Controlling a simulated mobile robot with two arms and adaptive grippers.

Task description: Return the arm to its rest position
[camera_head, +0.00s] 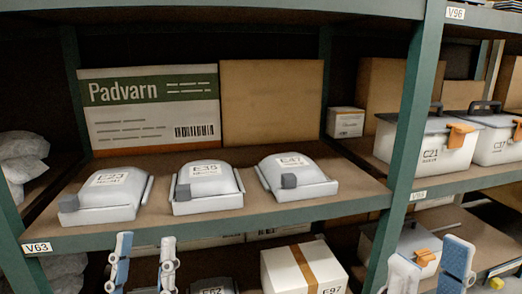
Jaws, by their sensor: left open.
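My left gripper (145,262) is at the bottom of the head view, left of centre, with its two blue-and-white fingers pointing up and apart. Nothing is between them. My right gripper (429,268) is at the bottom right, its fingers also apart, with no held object visible between them. Both grippers appear in front of the rack, below the edge of the middle shelf (215,232). The rest of both arms is out of the picture.
Three white lidded containers, E23 (105,195), E35 (208,190) and E47 (297,178), stand on the middle shelf. A Padvarn box (150,125) is behind. A green upright (408,130) stands right of centre. A taped white box (282,272) sits below, between the grippers.

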